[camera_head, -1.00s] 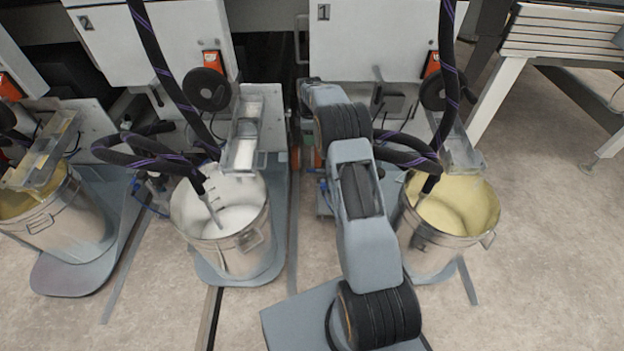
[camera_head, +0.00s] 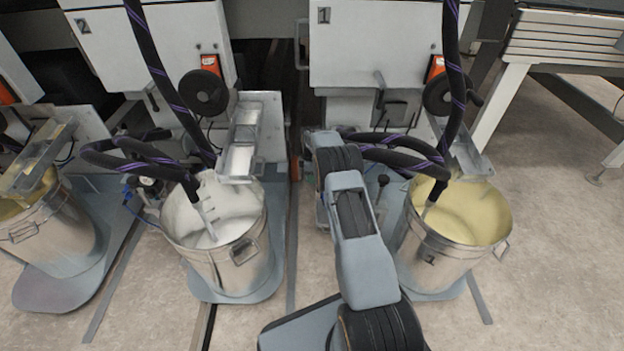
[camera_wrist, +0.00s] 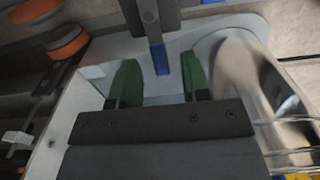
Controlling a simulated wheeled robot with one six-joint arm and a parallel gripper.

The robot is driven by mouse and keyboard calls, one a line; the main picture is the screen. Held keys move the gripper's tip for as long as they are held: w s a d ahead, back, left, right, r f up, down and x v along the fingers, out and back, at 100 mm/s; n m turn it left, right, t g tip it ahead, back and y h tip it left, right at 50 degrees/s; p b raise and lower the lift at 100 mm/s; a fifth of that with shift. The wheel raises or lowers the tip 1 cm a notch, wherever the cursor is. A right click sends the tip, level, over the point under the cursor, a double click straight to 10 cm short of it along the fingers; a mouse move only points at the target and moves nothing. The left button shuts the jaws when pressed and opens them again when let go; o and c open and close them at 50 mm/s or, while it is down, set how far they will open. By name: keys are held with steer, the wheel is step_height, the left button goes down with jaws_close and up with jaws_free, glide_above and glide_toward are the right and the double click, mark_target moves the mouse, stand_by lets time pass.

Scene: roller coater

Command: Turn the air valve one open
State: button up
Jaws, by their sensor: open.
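In the wrist view my gripper (camera_wrist: 160,78) is open, with its two green-padded fingers apart. A narrow blue piece (camera_wrist: 161,61) at the end of a dark grey part (camera_wrist: 151,18) shows in the gap between the fingers. It may be the handle of air valve one, but I cannot tell for sure. No contact with either finger is visible. In the head view my arm reaches toward station 1, and its own links hide the gripper. A dark knob on a stem (camera_head: 383,181) stands just right of my arm, beside the right bucket.
A metal bucket of yellow liquid (camera_head: 480,258) stands right of my arm; its shiny wall (camera_wrist: 235,75) shows in the wrist view. A bucket of white liquid (camera_head: 225,270) stands left. Black hoses (camera_head: 400,155) hang close to my arm. Open floor (camera_head: 560,230) lies right.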

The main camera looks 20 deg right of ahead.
steer(key=shift+f, duration=0.55)
jaws_close()
